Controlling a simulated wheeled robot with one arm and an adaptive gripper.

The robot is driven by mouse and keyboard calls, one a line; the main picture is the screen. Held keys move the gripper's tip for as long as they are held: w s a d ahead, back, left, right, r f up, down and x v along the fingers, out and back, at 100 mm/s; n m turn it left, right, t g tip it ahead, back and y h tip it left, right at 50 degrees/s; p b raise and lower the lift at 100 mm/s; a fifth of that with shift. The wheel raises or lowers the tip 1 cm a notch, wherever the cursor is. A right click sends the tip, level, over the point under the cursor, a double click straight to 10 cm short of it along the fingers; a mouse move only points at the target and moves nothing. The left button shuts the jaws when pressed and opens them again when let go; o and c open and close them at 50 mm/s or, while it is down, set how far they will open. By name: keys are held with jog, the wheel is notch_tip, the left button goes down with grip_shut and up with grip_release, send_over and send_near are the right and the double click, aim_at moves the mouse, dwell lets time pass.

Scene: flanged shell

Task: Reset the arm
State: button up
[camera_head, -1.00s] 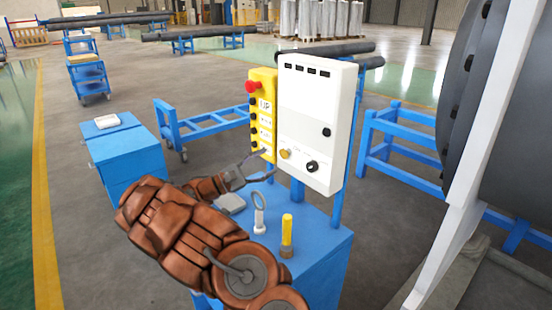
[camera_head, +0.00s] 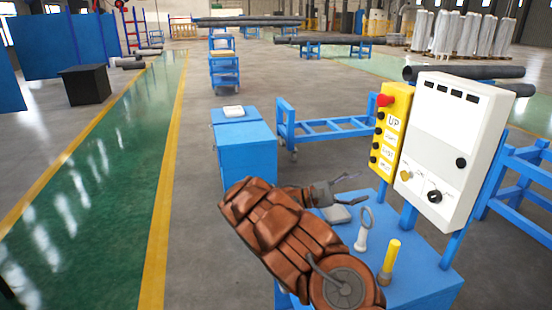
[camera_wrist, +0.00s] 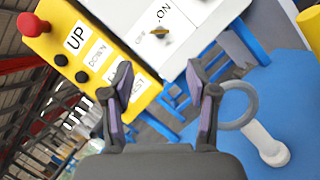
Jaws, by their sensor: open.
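My gripper (camera_head: 349,190) is open and empty above the blue table (camera_head: 425,285), in front of the control panels. In the wrist view its two fingers (camera_wrist: 163,105) stand apart with nothing between them. The yellow button panel (camera_head: 392,130) has a red knob on top and a column of dark buttons, the upper one labelled UP. The white control box (camera_head: 440,130) is beside it, with a yellow switch and a black knob. Both panels also fill the upper part of the wrist view. My brown arm reaches in from the bottom of the head view.
A blue cabinet (camera_head: 246,150) is at the left. Open floor and a green lane (camera_head: 120,190) lie further left.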

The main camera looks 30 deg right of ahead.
jog(key=s+a+r+m+t+y, duration=0.1)
jog(key=s+a+m+y, duration=0.1)
jog(key=s+a+y, duration=0.45)
jog(key=s+a+r+m+y, duration=0.2)
jog(key=s+a, duration=0.1)
jog(key=s, duration=0.7)
jog(key=s+a+f+t+y, duration=0.2)
jog(key=s+a+f+y, duration=0.1)
jog(key=a, duration=0.6)
jog(key=s+a+f+n+t+y, duration=0.1)
jog(key=s+a+f+t+y, duration=0.2)
jog(key=a, duration=0.7)
jog(key=s+a+f+t+y, duration=0.3)
jog(key=a, duration=0.7)
jog(key=shift+s+n, duration=0.2)
jog(key=shift+n, duration=0.2)
jog(key=shift+y, duration=0.25)
